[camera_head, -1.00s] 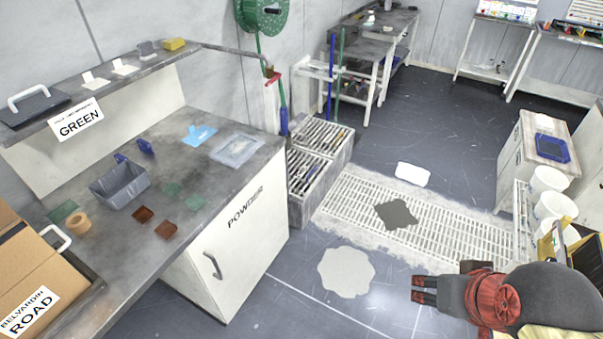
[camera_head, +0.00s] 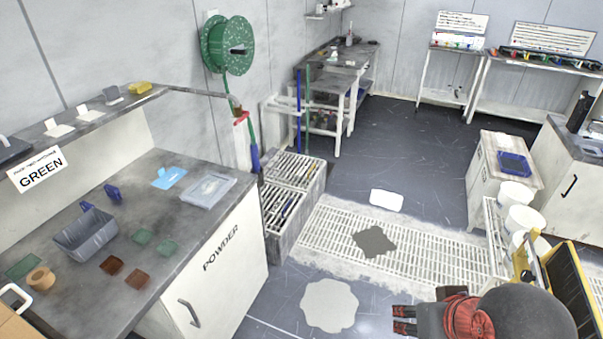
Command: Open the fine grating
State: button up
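Two bins with grated tops stand against the wall beside the powder cabinet: a rear one (camera_head: 293,169) and a front one (camera_head: 281,206). A long pale floor grating (camera_head: 425,250) lies to their right, with a dark patch on it. I cannot tell from this view which of these is the fine grating. No lid stands raised. My gripper (camera_head: 404,320), with black and red fingers, is at the bottom right, well apart from the bins and above the floor in front of the floor grating. Its two fingers show apart with nothing between them.
The powder cabinet (camera_head: 226,262) with its cluttered worktop fills the left. A pale floor patch (camera_head: 329,305) and white patch (camera_head: 386,200) lie near the floor grating. White buckets (camera_head: 525,219) and a yellow-framed item (camera_head: 528,262) stand at the right. Dark floor behind is clear.

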aim_at(277, 205)
jog(key=i+u, duration=0.25)
jog(key=i, duration=0.4)
jog(key=i+l+u, duration=0.2)
jog(key=i, duration=0.4)
jog(key=i+l+u, duration=0.25)
jog(key=i, duration=0.4)
jog(key=i+l+u, duration=0.2)
jog(key=i+l, duration=0.2)
jog(key=i, duration=0.2)
jog(key=i+l+u, duration=0.25)
jog(key=i+l, duration=0.2)
jog(key=i, duration=0.1)
